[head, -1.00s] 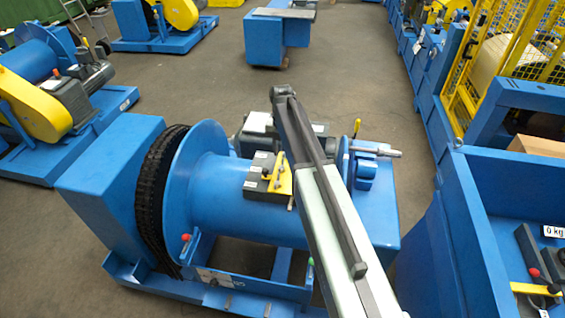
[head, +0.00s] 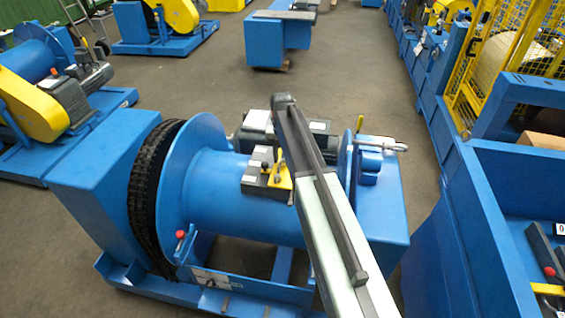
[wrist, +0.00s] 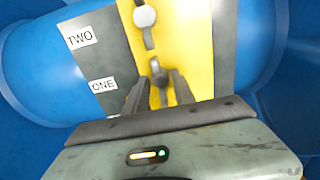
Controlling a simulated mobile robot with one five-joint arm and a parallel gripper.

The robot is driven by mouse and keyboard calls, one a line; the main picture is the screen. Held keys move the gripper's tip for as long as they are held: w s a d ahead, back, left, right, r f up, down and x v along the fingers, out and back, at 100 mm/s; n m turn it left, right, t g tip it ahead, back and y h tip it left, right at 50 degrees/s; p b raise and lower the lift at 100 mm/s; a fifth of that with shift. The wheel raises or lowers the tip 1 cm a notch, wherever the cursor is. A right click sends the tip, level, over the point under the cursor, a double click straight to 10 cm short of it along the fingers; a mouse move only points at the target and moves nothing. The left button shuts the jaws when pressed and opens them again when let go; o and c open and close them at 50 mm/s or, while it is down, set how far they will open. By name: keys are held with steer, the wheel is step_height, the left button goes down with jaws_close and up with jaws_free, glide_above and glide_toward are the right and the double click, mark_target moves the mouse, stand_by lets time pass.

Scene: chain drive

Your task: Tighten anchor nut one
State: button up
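In the wrist view, a yellow plate (wrist: 188,45) lies on a dark grey block on a blue drum. A small dark metal nut or bolt head (wrist: 158,72) sits on the plate level with the label ONE (wrist: 103,85). A brighter round metal head (wrist: 145,16) sits farther up, near the label TWO (wrist: 82,38). My gripper (wrist: 160,84) is open, its two dark fingers on either side of the lower piece. I cannot tell whether they touch it. In the head view, the yellow plate (head: 284,181) shows beside my arm, which hides the gripper.
The blue drum (head: 220,190) has a flange and black chain (head: 146,200) at its left end. A metal shaft end (head: 388,146) sticks out at its right. A blue bench (head: 480,215) stands close on the right. Open floor (head: 215,70) lies behind the machine.

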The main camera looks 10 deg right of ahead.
jaws_close()
